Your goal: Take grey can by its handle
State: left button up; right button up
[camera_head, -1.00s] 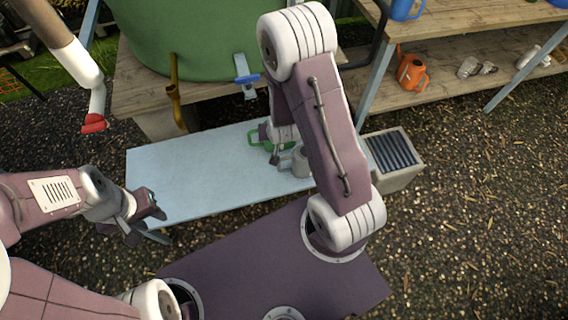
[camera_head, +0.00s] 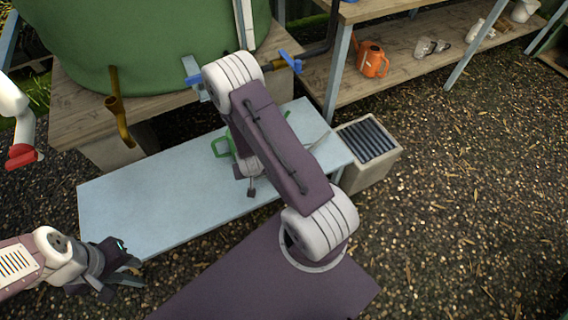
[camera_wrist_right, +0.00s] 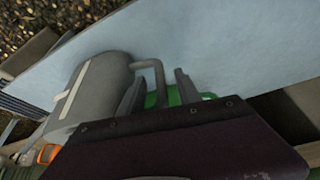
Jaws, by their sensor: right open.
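The grey can (camera_wrist_right: 95,92) lies across the left of the right wrist view, with a pale strip on its side. Its grey handle (camera_wrist_right: 152,68) is a bent loop on the side facing my right gripper (camera_wrist_right: 158,88). That gripper is open, with one finger on each side of the handle; I cannot tell whether they touch it. In the head view my right arm hides most of the can, and the right gripper (camera_head: 249,184) is low over the light-blue table (camera_head: 150,195). My left gripper (camera_head: 122,274) is open and empty at the table's near left corner.
A green handled object (camera_head: 222,146) stands on the table beside my right arm. A grey slatted box (camera_head: 370,150) adjoins the table's right end. Behind are a large green tank (camera_head: 140,45) and a shelf with an orange watering can (camera_head: 371,58). The table's left half is clear.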

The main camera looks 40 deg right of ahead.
jog(key=x, duration=0.2)
jog(key=shift+w+f+b, duration=0.1)
jog(key=shift+f+b, duration=0.2)
jog(key=shift+f, duration=0.05)
grip_shut()
dwell(1.0)
